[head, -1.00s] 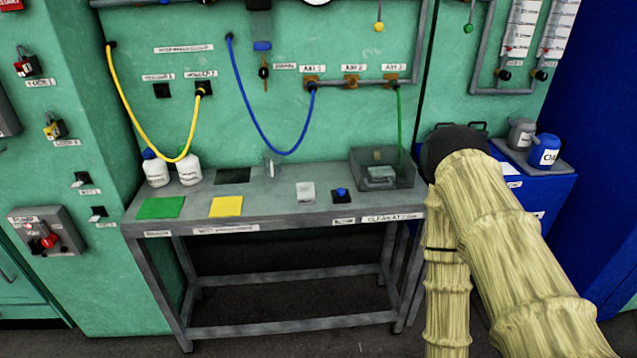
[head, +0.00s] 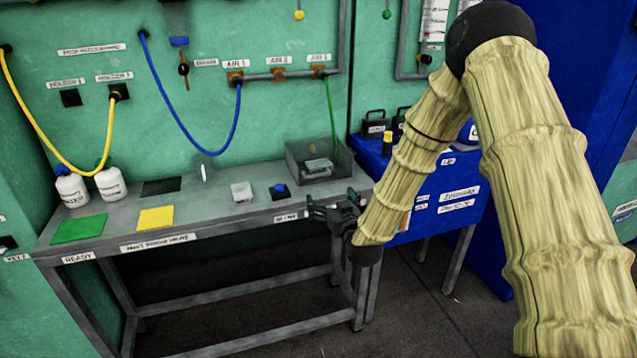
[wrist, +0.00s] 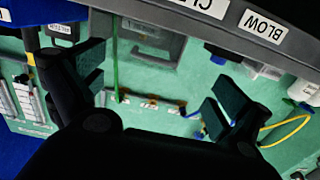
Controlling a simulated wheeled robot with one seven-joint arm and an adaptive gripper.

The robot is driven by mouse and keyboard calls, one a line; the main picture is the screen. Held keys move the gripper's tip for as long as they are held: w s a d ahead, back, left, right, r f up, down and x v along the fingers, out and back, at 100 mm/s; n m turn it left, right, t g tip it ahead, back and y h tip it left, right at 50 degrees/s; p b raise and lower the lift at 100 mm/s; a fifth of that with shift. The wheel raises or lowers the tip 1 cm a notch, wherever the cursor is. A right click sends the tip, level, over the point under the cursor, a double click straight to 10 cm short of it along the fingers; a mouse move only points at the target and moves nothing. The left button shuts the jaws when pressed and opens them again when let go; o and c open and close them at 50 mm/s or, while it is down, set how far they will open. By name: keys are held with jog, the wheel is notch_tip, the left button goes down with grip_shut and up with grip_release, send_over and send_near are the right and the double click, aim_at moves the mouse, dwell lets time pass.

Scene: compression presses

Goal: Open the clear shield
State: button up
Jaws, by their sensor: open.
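A dark see-through box (head: 290,155) stands at the back right of the grey bench, with a pale block (head: 318,167) inside. It looks like the clear shield, and it shows partly in the wrist view (wrist: 150,38). A small clear upright piece (head: 203,172) stands further left. My gripper (head: 328,208) is open and empty at the bench's front right edge, in front of the box and apart from it. In the wrist view its two fingers (wrist: 158,88) are spread wide with nothing between them.
The bench (head: 215,210) also holds a small whitish block (head: 242,192), a blue button (head: 279,189), green (head: 80,229) and yellow (head: 155,217) pads and two white bottles (head: 110,184). A blue cabinet (head: 440,180) stands at right. A green hose (head: 331,110) hangs behind the box.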

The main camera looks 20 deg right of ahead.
aim_at(320, 176)
jog(key=w, duration=0.3)
jog(key=w+r, duration=0.1)
jog(key=w, duration=0.3)
jog(key=w+p, duration=0.1)
jog(key=w, duration=0.3)
jog(key=shift+w+r, duration=0.15)
jog(key=shift+w, duration=0.1)
jog(key=shift+c, duration=0.4)
jog(key=c, duration=1.4)
jog(key=shift+r, duration=0.15)
